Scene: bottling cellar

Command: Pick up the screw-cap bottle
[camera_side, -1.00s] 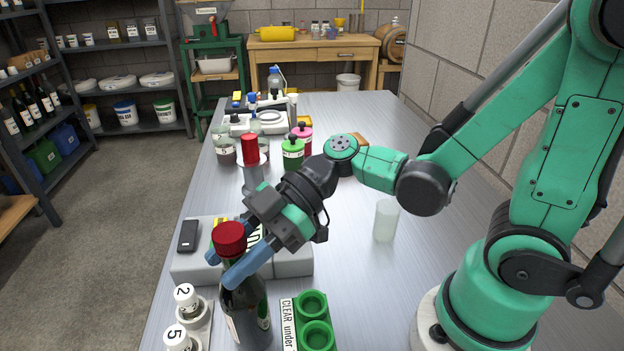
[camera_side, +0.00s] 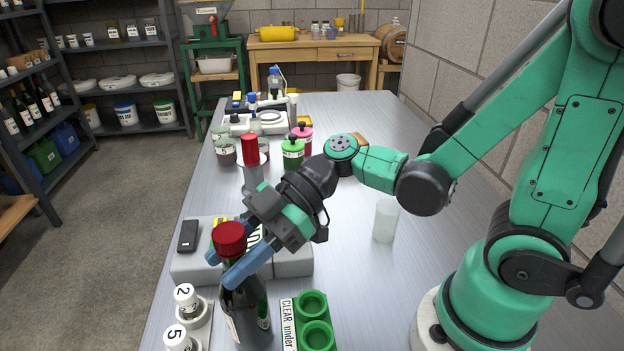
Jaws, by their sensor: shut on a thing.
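The screw-cap bottle (camera_side: 246,308) is dark with a red cap (camera_side: 230,238) and a pale label, and stands upright at the near left of the metal table. My gripper (camera_side: 228,262) reaches down to it from the upper right. Its two blue fingers lie on either side of the bottle's neck, just below the cap, and are shut on it. The near finger hides part of the neck. The bottle's foot is at the bottom of the picture, and I cannot tell whether it touches the table.
A grey device (camera_side: 291,262) stands right behind the bottle. White numbered vials (camera_side: 187,300) are close on the left, and a green holder (camera_side: 314,334) is close on the right. A frosted cup (camera_side: 386,221) stands further right. A second red-topped bottle (camera_side: 251,150) is behind.

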